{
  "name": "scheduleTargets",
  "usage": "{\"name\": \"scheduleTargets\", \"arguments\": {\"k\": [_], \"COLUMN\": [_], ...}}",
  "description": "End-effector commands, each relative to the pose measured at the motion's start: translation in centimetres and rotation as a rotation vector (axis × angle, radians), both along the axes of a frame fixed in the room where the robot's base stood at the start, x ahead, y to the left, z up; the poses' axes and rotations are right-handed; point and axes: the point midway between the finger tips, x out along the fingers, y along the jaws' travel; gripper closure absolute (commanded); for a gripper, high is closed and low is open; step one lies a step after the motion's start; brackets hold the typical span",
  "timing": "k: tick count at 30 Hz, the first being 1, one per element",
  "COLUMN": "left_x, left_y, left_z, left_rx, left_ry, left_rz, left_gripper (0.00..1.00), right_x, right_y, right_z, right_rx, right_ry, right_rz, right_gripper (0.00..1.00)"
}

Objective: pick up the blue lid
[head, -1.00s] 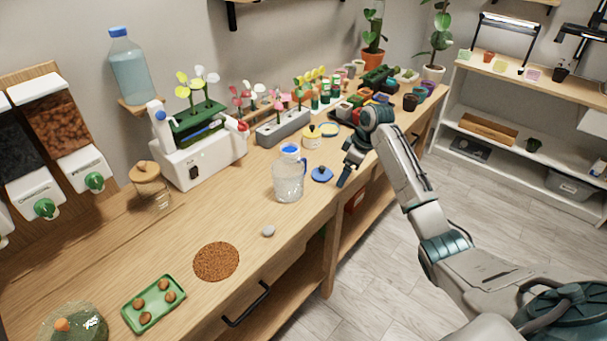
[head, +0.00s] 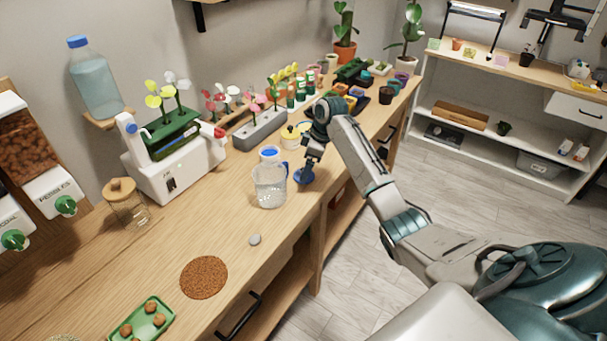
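The blue lid (head: 299,177), a small round disc, lies on the wooden workbench near its front edge, just right of the clear jug. In the earlier view a small knob showed on its top. My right gripper (head: 306,174) points down at the lid, over its right part, and hides much of it. The fingers are small and overlap the lid, so I cannot tell whether they are open or closed around the knob. My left gripper is not in view.
The clear jug (head: 269,187) with a blue handle stands close to the lid's left. A second blue round top (head: 269,153) shows behind it. A yellowish pot (head: 291,136) stands farther back. A grey pebble (head: 255,240) and brown round mat (head: 204,277) lie nearer, with bare wood between.

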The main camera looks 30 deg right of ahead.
Motion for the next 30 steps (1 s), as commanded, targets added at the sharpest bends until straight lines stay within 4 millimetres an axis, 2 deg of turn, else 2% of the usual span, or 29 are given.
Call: {"name": "scheduleTargets", "arguments": {"k": [3,9,17,24,30], "left_x": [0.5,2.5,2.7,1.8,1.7], "left_y": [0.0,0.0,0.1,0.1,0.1], "left_z": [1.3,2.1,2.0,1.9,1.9], "left_rx": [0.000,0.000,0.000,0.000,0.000], "left_ry": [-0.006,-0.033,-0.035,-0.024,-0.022], "left_rz": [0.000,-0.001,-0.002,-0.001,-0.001], "left_gripper": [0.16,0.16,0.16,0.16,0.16], "right_x": [0.5,1.1,1.2,1.2,1.2], "right_y": [0.0,0.4,0.4,0.4,0.4], "right_z": [-1.3,-3.8,-4.3,-4.2,-4.2], "right_rx": [0.003,0.001,0.000,-0.001,-0.001], "right_ry": [0.004,0.002,0.000,0.001,0.001], "right_rz": [-0.002,0.000,0.000,0.000,0.000], "right_gripper": [0.12,0.12,0.12,0.57,0.59]}}
